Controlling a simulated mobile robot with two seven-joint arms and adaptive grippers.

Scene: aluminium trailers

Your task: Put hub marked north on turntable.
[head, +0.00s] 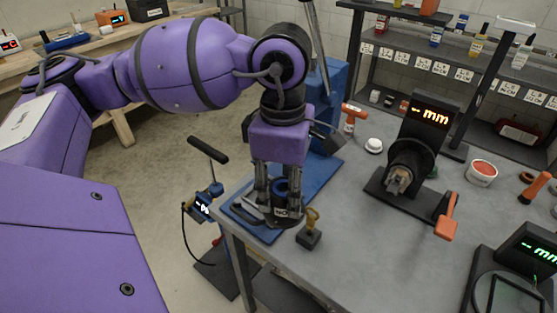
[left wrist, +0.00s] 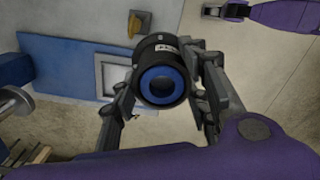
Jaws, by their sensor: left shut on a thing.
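The black hub (head: 281,212) has a blue ring and a white label that seems to begin "NO"; the rest is hidden. My left gripper (head: 279,205) points down and is shut on it at the table's near left corner, over the blue plate. In the left wrist view, the hub (left wrist: 161,78) sits between the fingers of my left gripper (left wrist: 158,100), its blue ring facing the camera. I cannot tell for sure which thing is the turntable. A dark device (head: 513,293) with a round plate and green "mm" display is at lower right. My right gripper is not in view.
A black fixture (head: 410,155) with an orange "mm" display stands mid-table. A yellow-handled stamp-like tool (head: 309,236) stands close beside the hub. An orange-handled tool (head: 446,215), white cup (head: 482,173) and white knob (head: 374,146) lie around. Grey table (head: 370,265) is clear at front centre.

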